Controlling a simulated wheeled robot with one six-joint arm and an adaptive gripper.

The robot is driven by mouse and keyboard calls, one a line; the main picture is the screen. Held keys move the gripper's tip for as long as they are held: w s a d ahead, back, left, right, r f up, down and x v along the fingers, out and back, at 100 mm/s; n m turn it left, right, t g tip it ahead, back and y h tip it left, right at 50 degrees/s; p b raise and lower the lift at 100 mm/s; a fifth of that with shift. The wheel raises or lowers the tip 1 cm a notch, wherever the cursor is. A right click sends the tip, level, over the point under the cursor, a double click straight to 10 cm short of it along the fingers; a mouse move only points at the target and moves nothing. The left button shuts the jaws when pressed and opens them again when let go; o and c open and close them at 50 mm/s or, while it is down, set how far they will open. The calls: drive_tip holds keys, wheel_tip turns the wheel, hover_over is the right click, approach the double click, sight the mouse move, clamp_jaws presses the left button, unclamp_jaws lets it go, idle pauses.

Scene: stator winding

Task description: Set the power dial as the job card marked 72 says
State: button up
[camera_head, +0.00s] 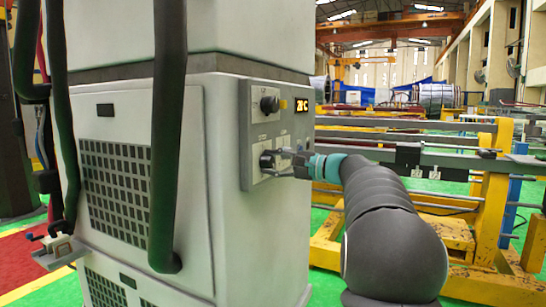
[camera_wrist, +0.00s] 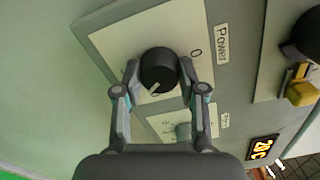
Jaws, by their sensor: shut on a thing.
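The power dial (camera_wrist: 158,70) is a round black knob on a pale plate, beside a label reading "Power" (camera_wrist: 222,42). A white pointer mark shows on its lower edge in the wrist view, and a "0" is printed to its upper right. My gripper (camera_wrist: 159,72) is shut on the dial, one finger on each side. In the head view, my gripper (camera_head: 286,161) reaches the lower dial (camera_head: 267,160) on the machine's control panel (camera_head: 246,135) from the right. Most scale marks are hidden or too small to read. No job card marked 72 can be made out.
An upper black knob (camera_head: 269,104) and a lit orange display (camera_head: 301,105) share the panel. Thick dark hoses (camera_head: 168,140) hang before the machine; yellow frames (camera_head: 490,190) stand right.

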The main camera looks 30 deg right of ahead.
drive_tip(key=m, duration=0.3)
drive_tip(key=shift+r+m, duration=0.1)
drive_tip(key=shift+m, duration=1.8)
drive_tip(key=o, duration=1.1)
drive_tip(key=shift+o, duration=0.2)
drive_tip(key=v, duration=1.2)
